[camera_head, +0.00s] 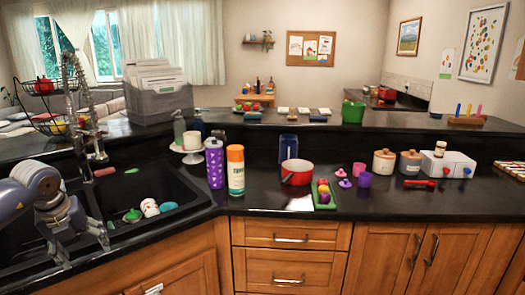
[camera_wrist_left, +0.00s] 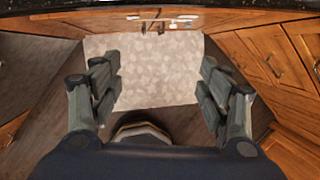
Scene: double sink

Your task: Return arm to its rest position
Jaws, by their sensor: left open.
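My left arm comes in from the left in the head view. Its gripper (camera_head: 84,250) points down in front of the double sink (camera_head: 165,222), near the counter's front edge. In the left wrist view the two fingers of the left gripper (camera_wrist_left: 160,85) are spread wide apart with nothing between them. That view looks down past wooden cabinet fronts to the floor. My right arm and gripper are not in view.
The sink holds a white cup (camera_head: 150,207) and green items. A purple bottle (camera_head: 214,163), an orange bottle (camera_head: 236,170) and a red pot (camera_head: 297,172) stand right of it. A tall faucet (camera_head: 90,120) rises behind the sink.

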